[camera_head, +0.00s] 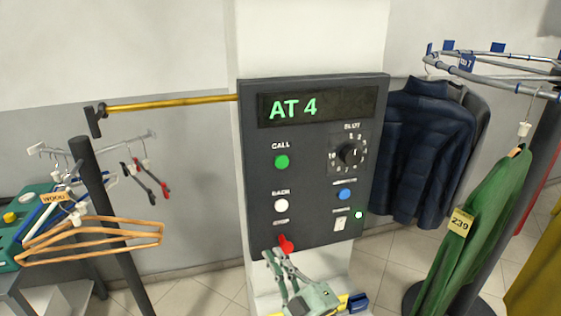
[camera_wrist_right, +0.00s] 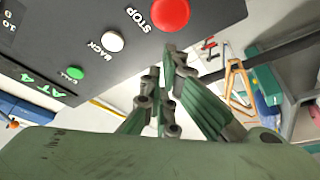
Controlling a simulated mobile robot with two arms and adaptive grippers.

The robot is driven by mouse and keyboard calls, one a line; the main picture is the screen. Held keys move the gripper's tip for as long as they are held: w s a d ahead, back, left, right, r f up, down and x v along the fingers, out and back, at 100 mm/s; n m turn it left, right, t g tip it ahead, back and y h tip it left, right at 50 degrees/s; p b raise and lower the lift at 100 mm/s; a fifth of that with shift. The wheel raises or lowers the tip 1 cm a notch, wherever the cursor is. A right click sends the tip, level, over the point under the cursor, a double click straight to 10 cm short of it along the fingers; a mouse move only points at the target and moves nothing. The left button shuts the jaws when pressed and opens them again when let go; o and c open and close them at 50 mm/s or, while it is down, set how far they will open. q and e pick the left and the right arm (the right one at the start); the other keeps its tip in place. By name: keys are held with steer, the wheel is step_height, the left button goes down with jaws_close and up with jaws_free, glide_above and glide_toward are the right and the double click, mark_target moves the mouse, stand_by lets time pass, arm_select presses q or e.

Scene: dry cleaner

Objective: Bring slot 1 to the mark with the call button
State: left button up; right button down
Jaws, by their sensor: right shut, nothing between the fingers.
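The dark control panel (camera_head: 315,215) stands upright in the middle of the head view, its display (camera_head: 318,105) reading "AT 4" in green. The green call button (camera_head: 281,161) is at its left, and also shows in the right wrist view (camera_wrist_right: 76,72). Below it are a white back button (camera_head: 281,205) and a red stop button (camera_head: 286,243). A black slot dial (camera_head: 350,153) is at upper right; its pointer setting is unclear. My right gripper (camera_head: 273,253) is shut and empty, its tips by the panel's lower edge near the stop button, below the call button.
A curved rail (camera_head: 480,75) with blue slot tags runs at the right, holding dark jackets (camera_head: 425,150) and a green garment (camera_head: 475,225) tagged 239. At left are a yellow bar (camera_head: 170,103), a dark post (camera_head: 112,225) and wooden hangers (camera_head: 90,245). The space before the panel's face is clear.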

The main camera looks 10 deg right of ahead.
mark_target(282, 162)
arm_select(q)
steer(key=shift+s+a+r+p, duration=0.15)
steer(key=shift+a+r+p, duration=0.3)
steer(key=shift+a, duration=0.2)
arm_select(e)
steer(key=s+r+t, duration=0.2)
steer(key=r+t, duration=0.1)
steer(key=r, duration=0.7)
steer(key=s+d+r+n+t, duration=0.1)
steer(key=s+r+t, duration=0.1)
steer(key=r, duration=0.8)
steer(key=shift+s+d+t+h, duration=0.25)
steer(key=shift+t+h, duration=0.15)
steer(key=shift+t, duration=0.5)
arm_select(q)
steer(key=shift+f+b, duration=2.1)
steer(key=shift+b, duration=0.05)
arm_select(e)
steer(key=shift+w+a, duration=0.15)
steer(key=shift+w, duration=4.3)
steer(key=shift+w, duration=0.15)
steer(key=shift+w, duration=0.25)
